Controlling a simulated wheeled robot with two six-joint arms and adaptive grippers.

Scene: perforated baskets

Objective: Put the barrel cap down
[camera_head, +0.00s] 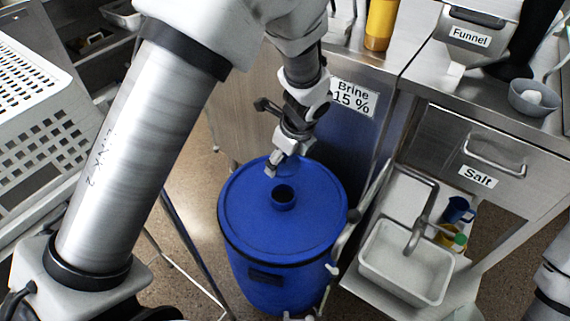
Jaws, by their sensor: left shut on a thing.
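The blue barrel (237,226) stands upright on the floor in the middle of the view. Its round blue top has a short raised neck (283,204) with a dark opening. My left gripper (272,170) comes down from above and sits just behind and left of the neck, over the barrel's top. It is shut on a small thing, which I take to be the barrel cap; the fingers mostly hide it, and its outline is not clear. I cannot tell whether it touches the barrel top. My right gripper is not in view.
A metal bench with a Brine 15 % label (352,97) stands behind the barrel. A white perforated basket (45,150) is at left.

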